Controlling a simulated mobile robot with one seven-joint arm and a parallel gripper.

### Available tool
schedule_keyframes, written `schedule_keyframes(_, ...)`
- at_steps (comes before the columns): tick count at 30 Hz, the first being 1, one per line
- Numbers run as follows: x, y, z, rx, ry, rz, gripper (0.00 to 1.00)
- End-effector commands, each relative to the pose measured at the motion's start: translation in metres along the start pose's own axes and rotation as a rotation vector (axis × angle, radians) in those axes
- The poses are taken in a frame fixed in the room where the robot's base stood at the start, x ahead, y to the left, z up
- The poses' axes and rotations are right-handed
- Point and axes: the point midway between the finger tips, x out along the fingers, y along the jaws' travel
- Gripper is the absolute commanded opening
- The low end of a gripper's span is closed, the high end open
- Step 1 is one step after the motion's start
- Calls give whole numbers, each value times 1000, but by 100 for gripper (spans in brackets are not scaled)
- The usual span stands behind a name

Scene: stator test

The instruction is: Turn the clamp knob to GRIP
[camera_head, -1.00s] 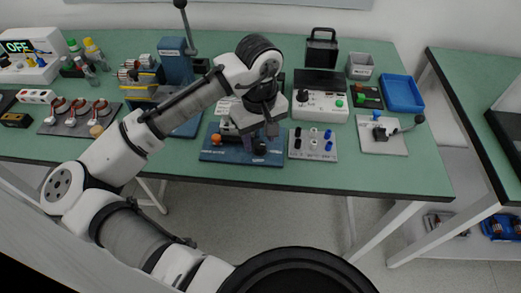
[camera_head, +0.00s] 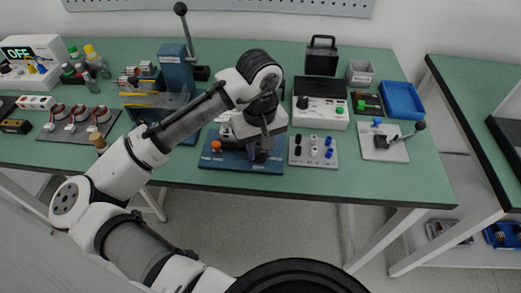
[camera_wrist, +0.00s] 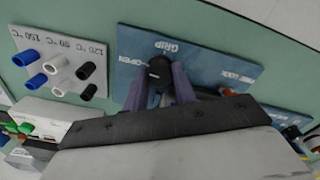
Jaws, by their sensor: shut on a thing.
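The blue clamp plate (camera_head: 222,161) lies near the table's front edge. In the wrist view the plate (camera_wrist: 215,60) shows the labels OPEN, GRIP, FREE and LOCK. The black clamp knob (camera_wrist: 158,69) stands beside the OPEN and GRIP labels; which way it points is hard to tell. My gripper (camera_wrist: 161,82) is shut on this knob, one purple finger on each side. In the head view my gripper (camera_head: 261,149) is down at the plate and largely hides the knob. An orange knob (camera_head: 216,145) stands at the plate's left.
A grey plate of coloured sockets (camera_head: 300,158) lies close on the right. A white control box (camera_head: 334,116) stands behind it. A blue press with a lever (camera_head: 175,68) stands back left. A grey plate with a lever (camera_head: 376,152) lies farther right.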

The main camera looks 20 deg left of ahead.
Motion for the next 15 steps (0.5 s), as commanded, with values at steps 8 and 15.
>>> schedule_keyframes(8,0,1,0,370,-1,3,12)
schedule_keyframes(15,0,0,0,691,0,2,12)
